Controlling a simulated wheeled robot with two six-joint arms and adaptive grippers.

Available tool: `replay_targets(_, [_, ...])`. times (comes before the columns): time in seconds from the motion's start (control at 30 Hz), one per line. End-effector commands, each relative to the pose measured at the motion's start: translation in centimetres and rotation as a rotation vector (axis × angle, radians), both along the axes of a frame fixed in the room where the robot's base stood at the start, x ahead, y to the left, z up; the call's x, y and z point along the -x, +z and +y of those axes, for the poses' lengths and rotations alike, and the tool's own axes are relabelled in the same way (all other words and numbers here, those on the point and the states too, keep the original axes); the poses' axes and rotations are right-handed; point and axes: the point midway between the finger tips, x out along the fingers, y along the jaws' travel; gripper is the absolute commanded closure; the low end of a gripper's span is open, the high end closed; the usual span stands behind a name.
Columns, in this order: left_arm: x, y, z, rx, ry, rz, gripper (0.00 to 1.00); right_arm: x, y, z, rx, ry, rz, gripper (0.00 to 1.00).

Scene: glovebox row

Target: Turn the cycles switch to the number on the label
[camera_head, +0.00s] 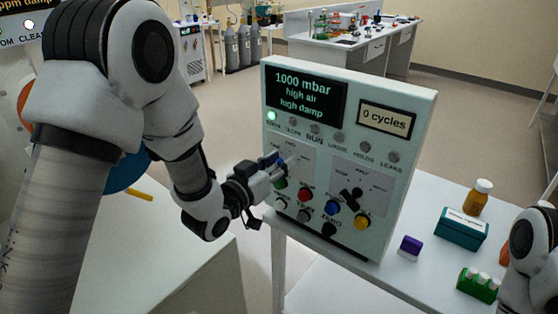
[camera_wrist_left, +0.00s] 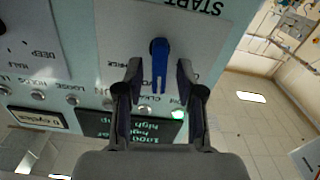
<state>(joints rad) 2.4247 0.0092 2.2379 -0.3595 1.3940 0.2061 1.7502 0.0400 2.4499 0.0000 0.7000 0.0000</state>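A white control panel (camera_head: 345,90) stands on a table. Its small display (camera_head: 385,119) reads "0 cycles". A blue-handled rotary switch (camera_wrist_left: 159,62) is on the panel's left plate; in the head view my gripper partly covers it. My left gripper (camera_head: 277,166) is at the blue switch. In the left wrist view its fingers (camera_wrist_left: 160,75) are apart on either side of the blue handle, with gaps showing. My right gripper is out of view. I cannot make out a label number.
The large display (camera_head: 304,95) reads "1000 mbar, high air, high damp". Coloured buttons (camera_head: 332,208) line the panel's bottom. A purple-and-white block (camera_head: 410,247), teal box (camera_head: 461,229), amber bottle (camera_head: 478,197) and green rack (camera_head: 478,285) stand to the right.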

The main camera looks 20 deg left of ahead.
Motion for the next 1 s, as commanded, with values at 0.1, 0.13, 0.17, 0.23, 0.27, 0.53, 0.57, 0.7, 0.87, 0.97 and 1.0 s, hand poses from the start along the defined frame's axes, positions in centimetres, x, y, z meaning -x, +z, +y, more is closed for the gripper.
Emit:
replay_targets(0.1, [0.0, 0.0, 0.0, 0.0, 0.0, 0.0, 0.77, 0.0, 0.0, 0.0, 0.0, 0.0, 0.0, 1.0])
replay_targets(0.13, [0.0, 0.0, 0.0, 0.0, 0.0, 0.0, 0.87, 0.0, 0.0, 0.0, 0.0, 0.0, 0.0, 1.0])
replay_targets(0.17, [0.0, 0.0, 0.0, 0.0, 0.0, 0.0, 0.98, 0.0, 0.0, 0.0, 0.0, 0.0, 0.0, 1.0])
replay_targets(0.23, [0.0, 0.0, 0.0, 0.0, 0.0, 0.0, 1.0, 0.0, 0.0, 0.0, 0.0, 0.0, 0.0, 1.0])
replay_targets(0.27, [0.0, 0.0, 0.0, 0.0, -0.001, 0.0, 1.0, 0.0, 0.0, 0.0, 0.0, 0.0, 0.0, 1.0])
replay_targets(0.53, [0.1, -0.1, 0.0, -0.011, -0.001, -0.004, 1.0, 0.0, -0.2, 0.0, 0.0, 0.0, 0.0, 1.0])
replay_targets(0.57, [0.1, -0.1, 0.0, -0.016, -0.001, -0.006, 1.0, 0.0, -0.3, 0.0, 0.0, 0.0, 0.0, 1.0])
replay_targets(0.7, [0.1, -0.2, -0.1, -0.059, 0.0, -0.02, 1.0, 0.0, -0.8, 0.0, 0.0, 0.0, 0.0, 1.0])
replay_targets(0.87, [0.2, -0.3, -0.3, -0.143, -0.001, -0.052, 1.0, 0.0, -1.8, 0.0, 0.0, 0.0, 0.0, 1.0])
replay_targets(0.97, [0.2, -0.4, -0.4, -0.211, -0.001, -0.076, 1.0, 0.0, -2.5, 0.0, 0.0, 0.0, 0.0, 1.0])
replay_targets(1.0, [0.2, -0.4, -0.5, -0.24, -0.001, -0.087, 1.0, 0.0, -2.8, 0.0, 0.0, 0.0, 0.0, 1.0])
